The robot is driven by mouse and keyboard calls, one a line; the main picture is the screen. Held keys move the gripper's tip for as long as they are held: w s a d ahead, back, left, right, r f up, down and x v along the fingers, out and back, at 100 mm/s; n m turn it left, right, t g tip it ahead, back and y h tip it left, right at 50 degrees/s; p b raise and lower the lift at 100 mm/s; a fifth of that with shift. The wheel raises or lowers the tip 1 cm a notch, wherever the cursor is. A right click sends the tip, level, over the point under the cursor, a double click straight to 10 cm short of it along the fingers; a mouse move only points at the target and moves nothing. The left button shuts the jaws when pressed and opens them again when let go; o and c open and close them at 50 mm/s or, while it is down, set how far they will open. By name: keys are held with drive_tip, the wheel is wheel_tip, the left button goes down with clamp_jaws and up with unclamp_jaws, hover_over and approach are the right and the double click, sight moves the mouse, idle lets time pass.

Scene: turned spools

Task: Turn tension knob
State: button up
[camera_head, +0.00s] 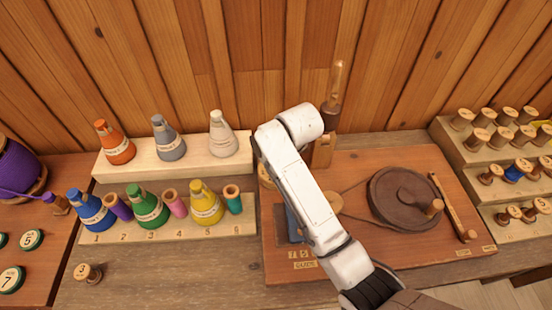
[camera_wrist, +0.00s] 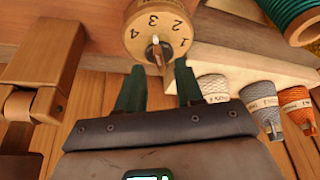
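The tension knob (camera_wrist: 157,34) is a round wooden dial marked 1 to 4, upside down at the top of the wrist view. A narrow upright grip (camera_wrist: 156,52) with a pale mark stands out from its face. My gripper (camera_wrist: 160,68) has two dark green fingers, spread apart on either side below the dial face. The grip lies between their tips in the picture, with gaps on both sides; contact is not visible. In the head view my white arm covers the gripper and most of the area around the knob.
The reddish winder board (camera_head: 400,258) carries a dark wheel (camera_head: 403,198) with a crank peg and a wooden post (camera_head: 323,150). Coloured thread cones stand on stepped racks (camera_head: 180,165) at left. A spool rack (camera_head: 455,145) stands at right. A wooden block (camera_wrist: 42,65) shows beside the fingers.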

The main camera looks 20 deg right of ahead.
drive_tip(key=shift+x, duration=1.25)
drive_tip(key=shift+c, duration=0.3)
clamp_jaws()
